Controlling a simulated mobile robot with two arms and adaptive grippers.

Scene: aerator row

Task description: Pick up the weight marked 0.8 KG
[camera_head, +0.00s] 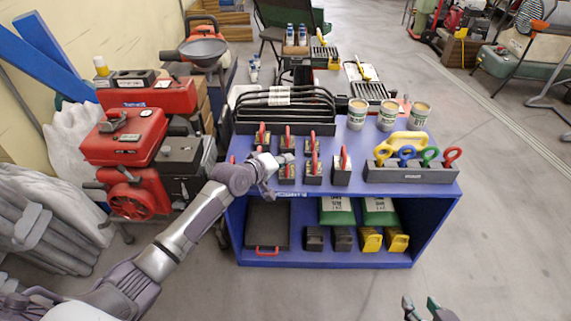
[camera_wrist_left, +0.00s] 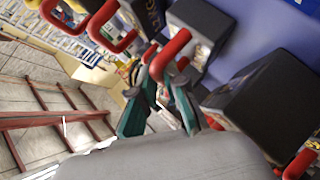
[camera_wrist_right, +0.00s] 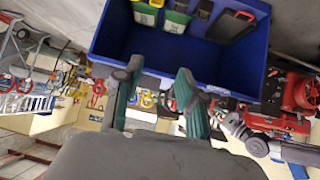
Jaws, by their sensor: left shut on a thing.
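Several dark block weights with red handles stand in rows on the blue cart top; one front weight (camera_head: 342,168) stands at the right of the group. Their markings are too small to read in the head view. My left gripper (camera_head: 276,162) is at the front left of the group. In the left wrist view its teal fingers (camera_wrist_left: 160,92) are shut on a red handle (camera_wrist_left: 168,56). Other weights (camera_wrist_left: 266,95) stand close beside it. I cannot read 0.8 KG on the held one. My right gripper (camera_head: 428,309) is open and empty, off the cart's front right; it also shows in the right wrist view (camera_wrist_right: 158,90).
The blue cart (camera_head: 440,187) also holds a rack with coloured rings (camera_head: 410,173), several cans (camera_head: 388,114) and black wire trays (camera_head: 285,108). Its lower shelf has green boxes and yellow items. Red machinery (camera_head: 125,137) stands at the left. The floor right of the cart is clear.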

